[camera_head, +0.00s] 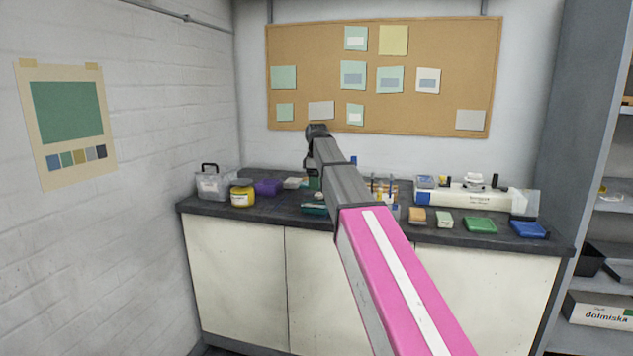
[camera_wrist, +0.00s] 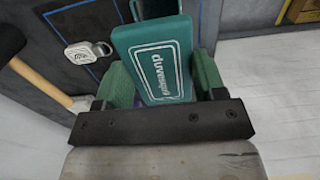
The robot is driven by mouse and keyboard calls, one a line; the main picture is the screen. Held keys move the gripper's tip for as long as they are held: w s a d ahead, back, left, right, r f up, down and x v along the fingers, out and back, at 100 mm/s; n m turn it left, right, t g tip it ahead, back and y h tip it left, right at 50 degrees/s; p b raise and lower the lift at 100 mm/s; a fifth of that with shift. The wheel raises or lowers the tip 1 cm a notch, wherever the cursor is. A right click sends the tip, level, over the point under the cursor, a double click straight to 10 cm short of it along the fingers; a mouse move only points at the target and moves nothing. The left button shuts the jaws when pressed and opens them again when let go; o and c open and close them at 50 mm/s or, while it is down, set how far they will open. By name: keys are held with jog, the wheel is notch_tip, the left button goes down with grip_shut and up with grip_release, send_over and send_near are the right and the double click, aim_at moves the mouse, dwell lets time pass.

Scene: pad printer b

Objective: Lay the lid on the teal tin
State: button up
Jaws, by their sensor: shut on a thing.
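My gripper (camera_wrist: 163,78) is shut on the teal lid (camera_wrist: 157,55), with a green finger on each side of it. The lid's flat face with pale lettering shows in the wrist view. Beyond the lid's far end is a teal open-topped thing (camera_wrist: 151,7), likely the teal tin, cut off by the picture's top edge. I cannot tell whether the lid touches it. In the head view a teal thing (camera_head: 313,209) lies on the counter, partly behind my arm. My gripper is mostly hidden there by my arm.
On the counter (camera_head: 255,210) stand a clear box (camera_head: 214,184), a yellow tub (camera_head: 243,197) and a purple container (camera_head: 267,188) to the left. Green (camera_head: 480,225) and blue (camera_head: 528,229) trays lie at the right. A grey tag (camera_wrist: 88,52) and a wooden handle (camera_wrist: 40,83) lie left of the lid.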

jog(key=shift+f, duration=2.7)
jog(key=shift+f, duration=0.45)
dwell(0.6)
jog(key=o, duration=0.7)
jog(key=shift+o, duration=0.2)
jog(key=shift+r, duration=1.5)
jog(key=o, duration=0.4)
jog(key=shift+c, duration=0.2)
